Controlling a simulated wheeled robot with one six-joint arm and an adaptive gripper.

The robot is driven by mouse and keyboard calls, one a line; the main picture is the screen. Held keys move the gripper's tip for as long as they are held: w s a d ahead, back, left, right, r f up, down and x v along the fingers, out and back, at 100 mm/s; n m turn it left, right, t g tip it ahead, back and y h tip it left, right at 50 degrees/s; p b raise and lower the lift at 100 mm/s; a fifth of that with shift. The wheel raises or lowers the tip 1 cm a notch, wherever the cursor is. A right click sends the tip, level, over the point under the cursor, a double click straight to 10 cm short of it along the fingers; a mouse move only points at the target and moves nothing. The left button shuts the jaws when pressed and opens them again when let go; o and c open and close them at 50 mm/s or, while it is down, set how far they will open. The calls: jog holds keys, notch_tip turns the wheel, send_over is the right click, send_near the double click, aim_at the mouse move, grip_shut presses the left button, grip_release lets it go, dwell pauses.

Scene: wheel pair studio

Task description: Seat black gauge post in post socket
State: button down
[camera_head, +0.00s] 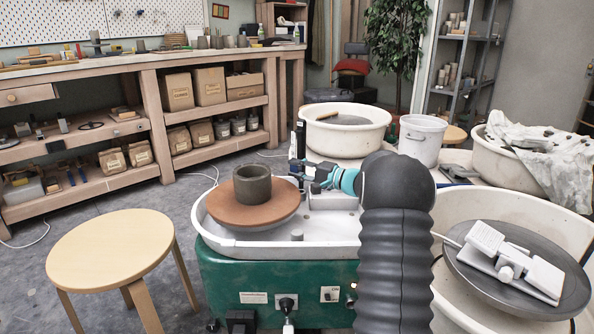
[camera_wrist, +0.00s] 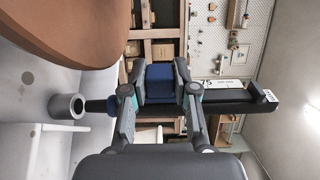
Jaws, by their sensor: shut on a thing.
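The black gauge post (camera_wrist: 235,107) runs lengthwise across the sideways wrist view, with a blue collar near its lower end. My gripper (camera_wrist: 161,82) is shut on its blue block, one finger on each side. The post socket, a grey hollow ring (camera_wrist: 67,106), lies just past the post's lower end, roughly in line with it. I cannot tell whether the two touch. In the head view my gripper (camera_head: 303,174) holds the black post (camera_head: 298,138) upright over the pan, right of the wheel. A short grey cylinder (camera_head: 297,235) stands on the pan floor and looks like the socket.
The brown wheel head (camera_head: 227,213) carries a dark grey pot (camera_head: 252,185), left of the post. The pale pan (camera_head: 240,245) has a raised rim. A wooden stool (camera_head: 110,245) stands front left. White basins (camera_head: 345,135) are behind and a second wheel (camera_head: 490,290) is right.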

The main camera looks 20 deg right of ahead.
jog(key=shift+f+b, duration=0.85)
jog(key=shift+b, duration=0.4)
jog(key=shift+f, duration=0.4)
jog(key=shift+f, duration=0.3)
jog(key=shift+r, duration=0.75)
jog(key=shift+r, duration=0.1)
dwell(0.9)
dwell(0.5)
jog(key=shift+f, duration=0.5)
